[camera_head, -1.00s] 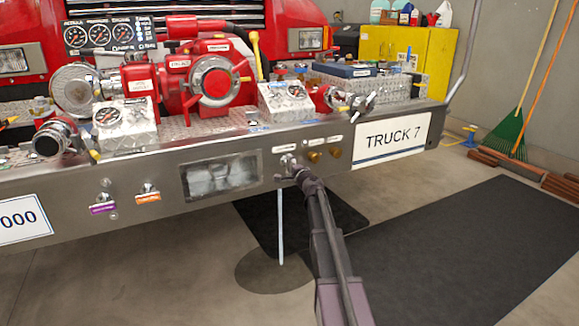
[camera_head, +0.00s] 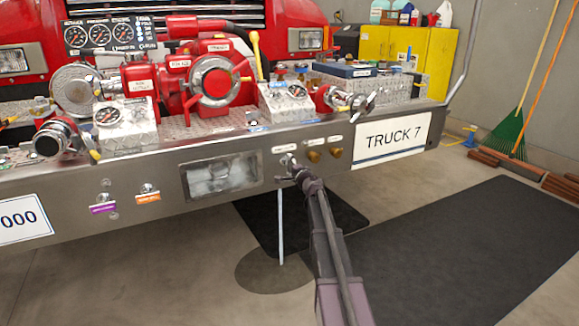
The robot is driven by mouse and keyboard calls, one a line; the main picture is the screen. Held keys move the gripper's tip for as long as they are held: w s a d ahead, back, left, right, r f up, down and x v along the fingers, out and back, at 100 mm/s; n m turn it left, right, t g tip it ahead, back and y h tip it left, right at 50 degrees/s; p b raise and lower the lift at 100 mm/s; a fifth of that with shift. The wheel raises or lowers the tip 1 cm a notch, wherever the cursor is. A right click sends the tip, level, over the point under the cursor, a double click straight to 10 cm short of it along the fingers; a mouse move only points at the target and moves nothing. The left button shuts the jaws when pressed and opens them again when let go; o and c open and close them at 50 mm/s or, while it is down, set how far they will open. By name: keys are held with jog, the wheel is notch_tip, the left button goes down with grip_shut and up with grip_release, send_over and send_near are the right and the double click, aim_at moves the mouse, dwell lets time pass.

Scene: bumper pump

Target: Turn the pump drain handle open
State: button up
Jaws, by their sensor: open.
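A small metal drain handle (camera_head: 287,161) sits on the front face of the bumper under a white label, left of two brass knobs. My gripper (camera_head: 296,174) is at the bumper face right by this handle, open. Its fingers are small and dark here, and I cannot tell whether they touch the handle. A thin pale stream (camera_head: 281,230) runs down from under the bumper below the handle to the floor. The red pump (camera_head: 215,80) stands on top of the bumper.
Two brass knobs (camera_head: 325,155) are close on the right of my gripper. The TRUCK 7 plate (camera_head: 393,138) is farther right. Purple-tagged (camera_head: 103,205) and orange-tagged (camera_head: 148,195) fittings are on the left. A dark wet patch (camera_head: 275,270) and dark mat (camera_head: 470,250) lie on the floor.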

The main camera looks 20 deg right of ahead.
jog(key=shift+s, duration=0.1)
jog(key=s, duration=1.1)
jog(key=shift+s+d, duration=0.2)
jog(key=shift+s, duration=0.2)
jog(key=s+a+f+n+g+y+p, duration=0.2)
jog(key=s+a+n+g, duration=0.15)
jog(key=a, duration=0.45)
jog(key=s+a+f+n+g+y+p, duration=0.1)
jog(key=s+a+f+n+g+y, duration=0.15)
jog(key=s+a+n, duration=0.4)
jog(key=s+a+f+n+g+y+p, duration=0.15)
jog(key=a+g, duration=0.25)
jog(key=a, duration=0.6)
jog(key=s+a+f+n+g+h+p, duration=0.2)
jog(key=s+n+g+h, duration=0.15)
jog(key=s, duration=0.45)
jog(key=s+a+f+n+g+h+p, duration=0.2)
jog(key=s+g, duration=0.2)
jog(key=s, duration=0.4)
notch_tip(320, 180, up, 38)
jog(key=s+h+p, duration=0.1)
jog(key=p, duration=3.7)
jog(key=shift+s+d+r+p, duration=0.25)
jog(key=shift+s+d+p, duration=0.05)
jog(key=shift+s, duration=0.1)
